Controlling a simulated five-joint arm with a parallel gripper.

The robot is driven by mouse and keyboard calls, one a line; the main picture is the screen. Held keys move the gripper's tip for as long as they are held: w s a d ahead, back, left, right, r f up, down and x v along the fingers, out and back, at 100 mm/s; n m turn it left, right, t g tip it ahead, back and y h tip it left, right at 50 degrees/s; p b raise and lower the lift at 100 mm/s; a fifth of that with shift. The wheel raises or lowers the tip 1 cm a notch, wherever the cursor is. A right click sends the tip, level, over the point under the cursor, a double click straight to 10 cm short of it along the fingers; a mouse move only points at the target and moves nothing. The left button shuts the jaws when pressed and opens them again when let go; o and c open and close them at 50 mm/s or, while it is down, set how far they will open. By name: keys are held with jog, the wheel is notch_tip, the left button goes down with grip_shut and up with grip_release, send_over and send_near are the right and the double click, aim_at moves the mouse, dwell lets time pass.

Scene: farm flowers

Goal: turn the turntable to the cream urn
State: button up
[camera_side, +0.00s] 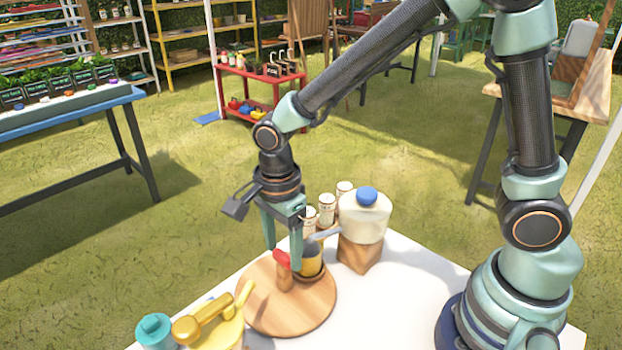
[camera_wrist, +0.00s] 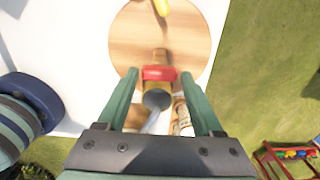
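The turntable (camera_side: 262,318) is a round wooden disc on a white table; it also shows in the wrist view (camera_wrist: 130,40). Near its far right rim is a wooden post with a red top (camera_side: 282,259), beside an amber cup (camera_side: 311,262). The cream urn (camera_side: 362,220), with a blue lid, sits on a wooden block just beyond that rim. A grey piece reaches from the urn's side towards the cup. My gripper (camera_side: 283,255) is low at the post and cup. In the wrist view its fingers are apart, with the red top (camera_wrist: 159,73) between them and gaps visible either side.
A yellow vessel (camera_side: 222,332) and a teal jar (camera_side: 155,330) stand at the front left; a yellow part overlaps the turntable's left edge. Several white labelled jars (camera_side: 327,208) stand behind the cup. The table's right half (camera_side: 405,290) is largely clear.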

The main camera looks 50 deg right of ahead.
jog(key=shift+o, duration=0.6)
notch_tip(320, 180, up, 12)
dwell(0.5)
jog(key=s+d+r+n+t, duration=0.1)
jog(key=s+d+n+t, duration=0.1)
jog(key=d+n, duration=0.5)
jog(key=s+d+r+n+t, duration=0.2)
jog(key=s+d+n+t, duration=0.1)
jog(key=d+n, duration=0.5)
jog(key=shift+n+t, duration=0.3)
jog(key=shift+n, duration=1.3)
